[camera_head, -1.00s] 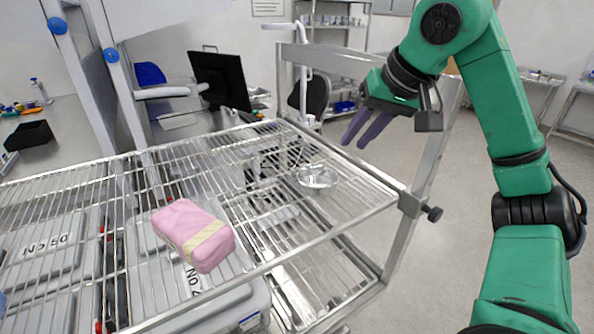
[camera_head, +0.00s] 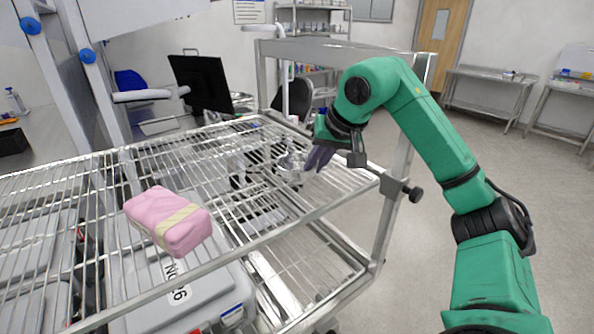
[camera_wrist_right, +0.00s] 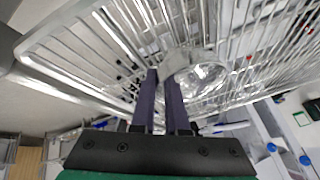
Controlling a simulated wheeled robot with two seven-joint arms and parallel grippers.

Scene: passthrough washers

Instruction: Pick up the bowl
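The bowl (camera_head: 289,168) is a small, shiny metal dish resting on the wire shelf (camera_head: 215,205), near its right side. In the right wrist view the bowl (camera_wrist_right: 208,74) lies just right of the fingertips, and its near rim is close to the right finger. My right gripper (camera_head: 317,160) is beside the bowl's right edge, pointing down. Its two dark purple fingers (camera_wrist_right: 161,75) stand apart with a narrow gap, and nothing is clearly held. I cannot tell whether a finger touches the rim. My left gripper is out of view.
A pink package with a yellow band (camera_head: 168,220) lies on the shelf at the left front. A metal frame post with a black knob (camera_head: 416,194) stands right of the bowl. Grey cases (camera_head: 185,298) sit below the shelf. A monitor (camera_head: 201,83) stands behind.

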